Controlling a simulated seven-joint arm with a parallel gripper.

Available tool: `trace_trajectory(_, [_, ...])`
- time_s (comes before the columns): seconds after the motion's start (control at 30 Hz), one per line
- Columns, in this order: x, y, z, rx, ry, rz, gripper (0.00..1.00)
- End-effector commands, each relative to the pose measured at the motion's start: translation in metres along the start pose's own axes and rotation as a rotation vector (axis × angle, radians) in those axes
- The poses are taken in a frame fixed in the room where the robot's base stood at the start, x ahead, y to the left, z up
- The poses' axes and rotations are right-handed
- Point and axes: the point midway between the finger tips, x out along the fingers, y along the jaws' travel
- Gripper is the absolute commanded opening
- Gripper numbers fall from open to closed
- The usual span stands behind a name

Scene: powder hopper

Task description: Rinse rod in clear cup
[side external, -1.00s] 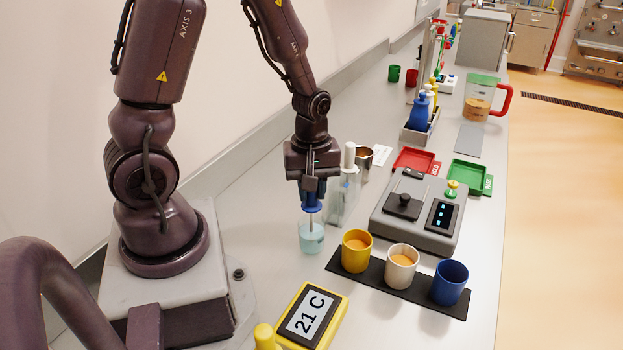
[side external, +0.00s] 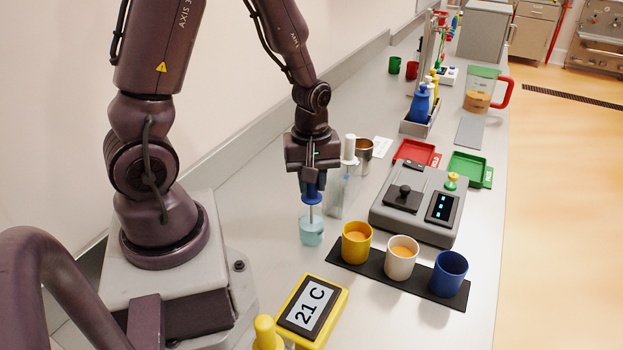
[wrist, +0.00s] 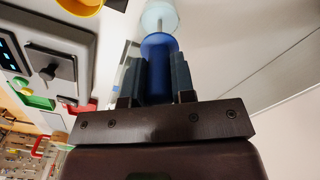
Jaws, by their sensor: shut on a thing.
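My gripper (side external: 312,185) is shut on the blue handle of the rod (side external: 312,198), which hangs upright below it. The rod's thin shaft reaches down into the clear cup (side external: 311,232), which holds pale blue liquid. The rod's lower end is inside the cup; whether it touches the bottom I cannot tell. In the wrist view the blue handle (wrist: 158,55) sits between the two fingers, with the clear cup (wrist: 160,14) beyond it.
A clear holder (side external: 343,190) with a white-topped item stands just right of the gripper. Yellow (side external: 357,243), white (side external: 401,258) and blue (side external: 449,274) cups stand on a black mat. A grey device (side external: 418,208) is behind them. A yellow 21 C display (side external: 312,307) is in front.

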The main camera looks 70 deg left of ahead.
Motion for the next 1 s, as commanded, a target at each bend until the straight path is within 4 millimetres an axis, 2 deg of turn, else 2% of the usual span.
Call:
trace_trajectory(0.27, [-0.003, 0.001, 0.000, 0.000, 0.001, 0.002, 0.07])
trace_trajectory(0.8, [-0.074, 0.001, 0.000, 0.000, 0.002, 0.004, 0.07])
trace_trajectory(1.0, [-0.083, 0.000, 0.000, 0.000, 0.001, 0.000, 0.07])
